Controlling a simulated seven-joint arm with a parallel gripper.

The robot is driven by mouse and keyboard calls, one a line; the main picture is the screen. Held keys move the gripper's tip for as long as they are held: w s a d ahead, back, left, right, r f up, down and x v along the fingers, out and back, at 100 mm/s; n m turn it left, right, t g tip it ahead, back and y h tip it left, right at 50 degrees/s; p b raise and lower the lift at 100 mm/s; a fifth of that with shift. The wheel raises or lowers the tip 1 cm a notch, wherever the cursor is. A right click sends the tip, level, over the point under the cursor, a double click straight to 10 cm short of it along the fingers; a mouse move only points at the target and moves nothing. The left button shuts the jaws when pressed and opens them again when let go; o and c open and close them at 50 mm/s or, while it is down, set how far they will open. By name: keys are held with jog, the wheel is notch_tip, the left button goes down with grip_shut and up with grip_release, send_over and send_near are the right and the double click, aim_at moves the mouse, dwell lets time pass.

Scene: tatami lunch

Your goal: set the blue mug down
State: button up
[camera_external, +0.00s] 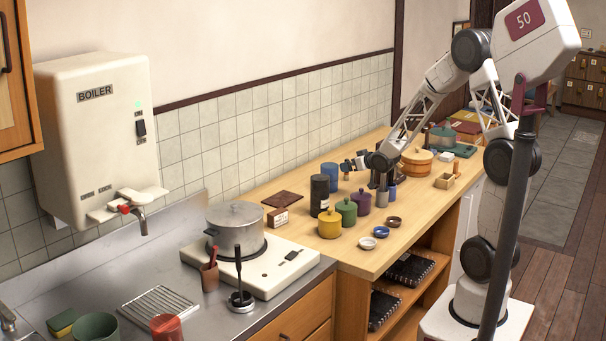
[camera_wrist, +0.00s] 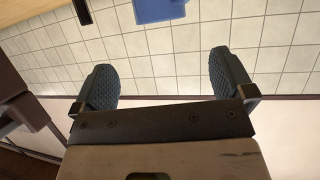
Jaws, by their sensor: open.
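My gripper (camera_external: 350,165) is above the wooden counter, with its fingers pointing left in the external view. In the wrist view its two ridged pads (camera_wrist: 160,82) are wide apart, with only tiled wall visible between them.
Yellow (camera_external: 330,224), green (camera_external: 346,211) and purple (camera_external: 362,202) lidded pots stand in front, near small bowls (camera_external: 381,232). A wooden tub (camera_external: 416,162) is to the right.

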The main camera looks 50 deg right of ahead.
dwell(0.7)
jog(key=s+a+r+g, duration=0.5)
jog(key=s+a+r, duration=0.4)
jog(key=s+a, duration=0.4)
jog(key=s+a+r+g, duration=0.1)
jog(key=s+a+g, duration=0.1)
jog(key=s, duration=0.6)
jog(key=s+a+r+n+g+y, duration=0.1)
jog(key=s+a+g, duration=0.1)
jog(key=s+a, duration=0.3)
jog(key=s+a+r+g+y, duration=0.1)
jog(key=s+a+r, duration=0.1)
jog(key=s, duration=1)
jog(key=shift+a+g, duration=0.4)
jog(key=shift+a, duration=0.35)
